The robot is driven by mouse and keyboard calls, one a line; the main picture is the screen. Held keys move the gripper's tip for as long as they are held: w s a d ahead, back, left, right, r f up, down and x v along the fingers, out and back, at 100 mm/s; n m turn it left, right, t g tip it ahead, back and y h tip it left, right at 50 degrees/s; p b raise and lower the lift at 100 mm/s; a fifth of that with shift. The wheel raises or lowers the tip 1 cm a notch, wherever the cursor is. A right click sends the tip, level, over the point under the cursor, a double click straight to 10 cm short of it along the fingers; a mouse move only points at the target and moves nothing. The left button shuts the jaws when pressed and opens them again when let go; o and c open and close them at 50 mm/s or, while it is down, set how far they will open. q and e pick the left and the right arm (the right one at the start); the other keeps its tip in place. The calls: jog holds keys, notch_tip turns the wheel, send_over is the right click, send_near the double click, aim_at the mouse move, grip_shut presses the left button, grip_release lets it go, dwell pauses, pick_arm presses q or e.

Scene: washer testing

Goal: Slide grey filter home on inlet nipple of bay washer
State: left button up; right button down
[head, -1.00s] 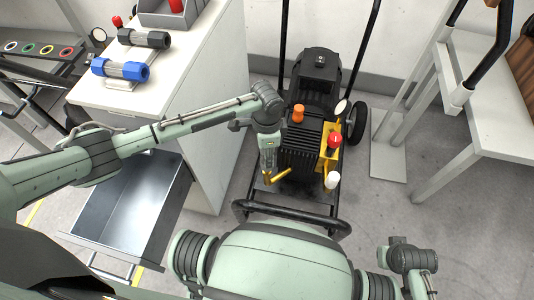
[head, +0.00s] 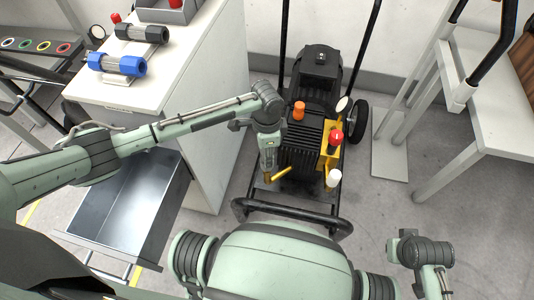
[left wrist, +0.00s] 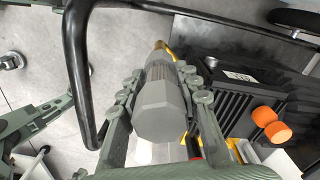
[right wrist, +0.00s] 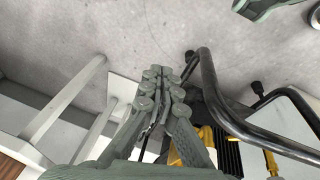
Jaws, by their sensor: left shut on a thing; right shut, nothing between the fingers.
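The grey filter (left wrist: 162,108), a faceted cylinder, is between the fingers of my left gripper (left wrist: 160,92), which is shut on it. The brass inlet nipple (left wrist: 160,46) shows at the filter's far end, roughly in line with it; I cannot tell how far the filter is seated on it. In the head view my left gripper (head: 268,168) is over the front left of the black bay washer (head: 303,138), beside its brass pipe (head: 281,174), and hides the filter. My right gripper (right wrist: 163,78) is shut and empty, clear of the washer.
The washer's black handle bar (head: 290,212) runs in front of it; it also shows close to the left gripper (left wrist: 75,75). A white bench (head: 165,60) with blue and black filters and an open drawer (head: 130,205) stand left. A white table (head: 480,110) stands right.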

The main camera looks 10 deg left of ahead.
pick_arm(q)
jog(key=shift+f, duration=0.75)
jog(key=shift+f, duration=0.1)
jog(key=o, duration=1.3)
notch_tip(320, 180, up, 12)
jog(key=shift+s+d, duration=0.1)
jog(key=shift+d, duration=0.05)
